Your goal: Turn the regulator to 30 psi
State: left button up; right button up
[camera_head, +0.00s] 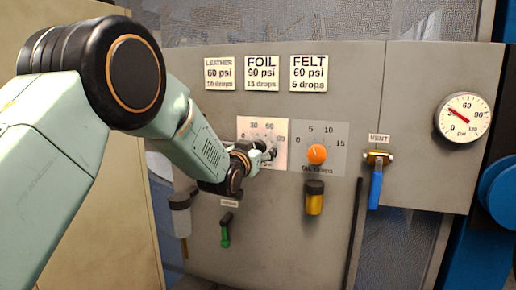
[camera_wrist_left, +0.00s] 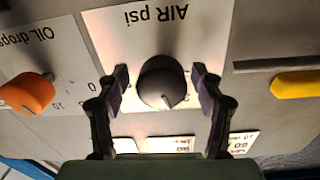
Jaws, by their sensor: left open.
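The regulator is a dark round knob (camera_wrist_left: 162,84) on the white "AIR psi" plate (camera_wrist_left: 128,28), which also shows in the head view (camera_head: 247,128). My left gripper (camera_wrist_left: 161,74) is open, with one finger on each side of the knob; I cannot tell whether they touch it. The knob's light pointer line aims toward the bottom of the wrist view. In the head view my left gripper (camera_head: 268,152) is at the plate and hides most of the knob. The round psi gauge (camera_head: 465,118) has a red needle pointing up and left. My right gripper is not in view.
The orange oil drops knob (camera_head: 317,154) is just right of the plate, above a yellow-and-black part (camera_head: 314,198). A blue-handled vent valve (camera_head: 376,184) is farther right. A green lever (camera_head: 225,230) is below. "LEATHER", "FOIL" and "FELT" cards (camera_head: 262,73) hang above.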

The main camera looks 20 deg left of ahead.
pick_arm(q)
jog(key=shift+s+a, duration=0.15)
jog(key=shift+a, duration=0.05)
jog(key=shift+c, duration=0.8)
jog(key=shift+d, duration=0.25)
jog(key=c, duration=0.5)
jog(key=shift+a, duration=0.15)
jog(key=c, duration=0.5)
jog(key=shift+f+n+b, duration=0.1)
jog(key=shift+n+b, duration=0.3)
jog(key=shift+n, duration=0.2)
jog(key=o, duration=1.2)
jog(key=shift+c, duration=0.2)
